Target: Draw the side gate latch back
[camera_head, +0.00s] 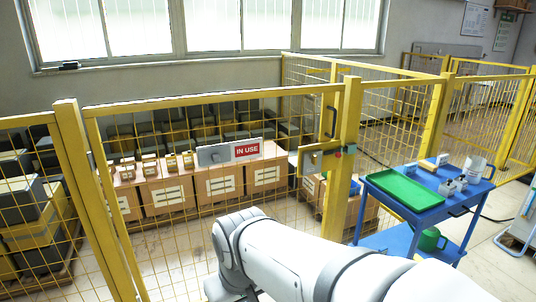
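A yellow mesh side gate (215,97) stands shut between yellow posts in the middle of the view. Its latch is a small metal plate with a box (312,161) at the gate's right edge, against the right post (345,150). A black pull handle (331,121) is above it. The bolt is too small to make out. A grey plate (214,155) with a red and white "IN USE" sign (247,149) is on the mesh left of the latch. My white arm reaches up from the bottom right, in front of the gate's lower part. My gripper is not visible.
A blue cart with a green tray (403,190), a jug (474,168) and small parts stands right of the post. A green watering can (430,240) is on its lower shelf. Several cardboard boxes (221,183) stand behind the gate. Floor right of the cart is partly clear.

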